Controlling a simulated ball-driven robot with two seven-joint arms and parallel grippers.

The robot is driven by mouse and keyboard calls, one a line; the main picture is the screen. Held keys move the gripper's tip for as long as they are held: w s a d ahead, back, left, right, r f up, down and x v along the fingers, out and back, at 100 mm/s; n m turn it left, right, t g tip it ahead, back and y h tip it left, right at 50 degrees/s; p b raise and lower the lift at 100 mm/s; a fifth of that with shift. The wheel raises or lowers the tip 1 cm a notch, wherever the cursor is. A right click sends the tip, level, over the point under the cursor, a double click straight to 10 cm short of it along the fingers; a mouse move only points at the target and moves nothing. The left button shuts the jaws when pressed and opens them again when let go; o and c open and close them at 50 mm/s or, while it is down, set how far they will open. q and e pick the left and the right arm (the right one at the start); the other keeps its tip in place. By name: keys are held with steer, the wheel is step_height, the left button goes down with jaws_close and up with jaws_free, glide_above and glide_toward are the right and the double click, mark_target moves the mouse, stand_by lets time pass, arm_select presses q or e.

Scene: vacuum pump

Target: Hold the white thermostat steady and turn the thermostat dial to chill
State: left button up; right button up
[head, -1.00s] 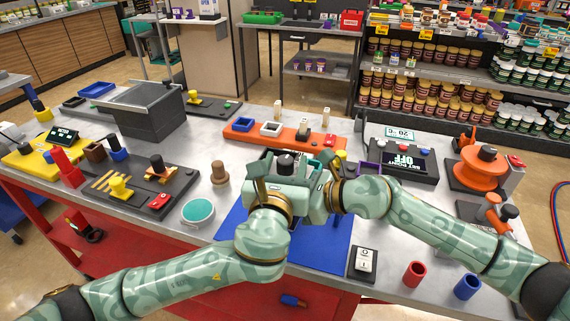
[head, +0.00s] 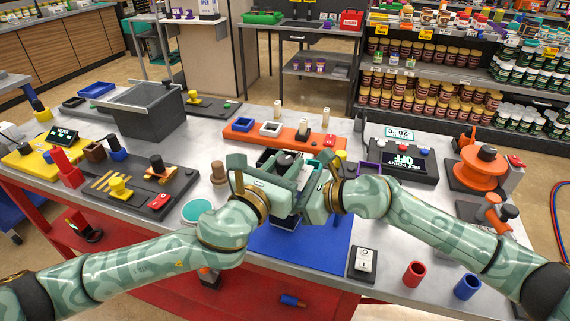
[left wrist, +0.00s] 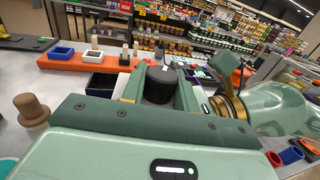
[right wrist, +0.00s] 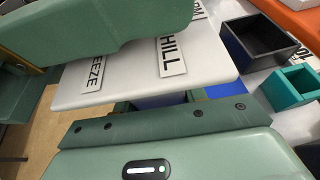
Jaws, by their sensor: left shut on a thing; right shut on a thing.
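The white thermostat (right wrist: 115,75) shows in the right wrist view as a pale plate with labels ending in "HILL" and "EEZE". In the head view it is mostly hidden by my grippers. The black thermostat dial (left wrist: 159,86) stands between my left gripper's fingers in the left wrist view. It also shows as a dark top in the head view (head: 285,158). My left gripper (head: 277,166) is shut on the dial. My right gripper (head: 306,192) is shut on the thermostat from the right side. Which label the dial points to is hidden.
A blue mat (head: 300,252) lies in front of the grippers. A teal-topped tub (head: 196,211) stands close beside my left forearm, near a brown peg (head: 218,174). An orange tray (head: 250,138) lies behind. A switch (head: 363,262) and red cup (head: 413,274) stand front right.

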arm_select(q)
steer(key=shift+m+g+h, duration=0.9)
steer(key=shift+m+h, duration=0.1)
steer(key=shift+h, duration=0.3)
steer(key=o, duration=0.9)
steer(key=shift+o, duration=0.2)
steer(key=v, duration=1.2)
steer(key=shift+a, duration=0.15)
steer(key=shift+o, duration=0.2)
